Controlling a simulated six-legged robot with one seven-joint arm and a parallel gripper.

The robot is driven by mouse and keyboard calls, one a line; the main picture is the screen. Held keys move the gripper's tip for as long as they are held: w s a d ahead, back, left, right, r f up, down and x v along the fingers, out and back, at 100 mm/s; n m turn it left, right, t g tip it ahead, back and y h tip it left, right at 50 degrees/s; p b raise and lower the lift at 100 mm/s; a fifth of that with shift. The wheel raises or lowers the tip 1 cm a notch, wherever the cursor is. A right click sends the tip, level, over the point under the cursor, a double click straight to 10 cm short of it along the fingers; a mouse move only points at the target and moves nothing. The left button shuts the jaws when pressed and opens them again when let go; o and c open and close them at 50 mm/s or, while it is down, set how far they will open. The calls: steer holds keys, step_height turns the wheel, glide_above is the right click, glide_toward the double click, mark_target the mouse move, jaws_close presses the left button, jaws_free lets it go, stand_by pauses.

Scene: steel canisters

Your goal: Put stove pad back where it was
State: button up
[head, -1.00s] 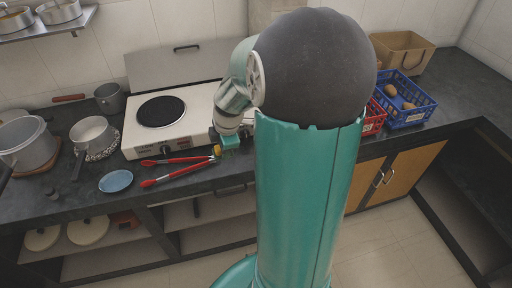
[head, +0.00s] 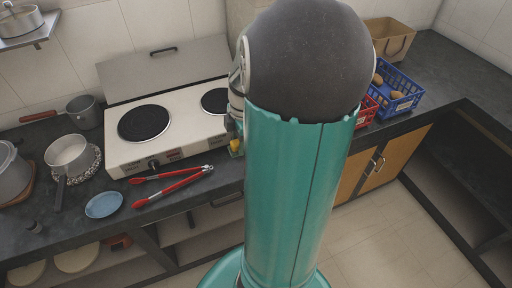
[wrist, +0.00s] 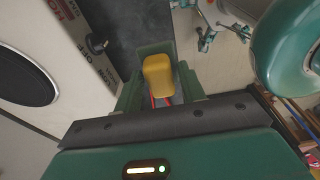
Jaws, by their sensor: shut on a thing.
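My gripper (wrist: 157,62) is shut on a small yellow block (wrist: 157,75), held upright between its green fingers. I cannot tell for sure whether this is the stove pad. In the head view the yellow block (head: 237,145) shows just left of my arm, at the counter's front edge by the stove's right front corner. The white two-plate stove (head: 172,142) stands on the dark counter, with its lid raised behind. Its left hot plate (head: 145,123) is bare. My arm hides most of the gripper and part of the right plate (head: 215,101).
Red tongs (head: 172,186) lie in front of the stove, beside a blue dish (head: 104,205). A small pot (head: 70,154) on a patterned mat and another pan (head: 84,111) stand left. A blue crate (head: 398,93) stands right. Dark counter shows between the dish and the pots.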

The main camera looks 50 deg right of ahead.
steer(key=d+f, duration=0.3)
steer(key=d, duration=0.1)
steer(key=d+f, duration=0.4)
steer(key=shift+s+d+f, duration=0.1)
steer(key=shift+s+d, duration=0.05)
steer(key=shift+d+f, duration=0.2)
steer(key=shift+f, duration=1.6)
steer(key=o, duration=0.9)
steer(key=shift+f, duration=0.1)
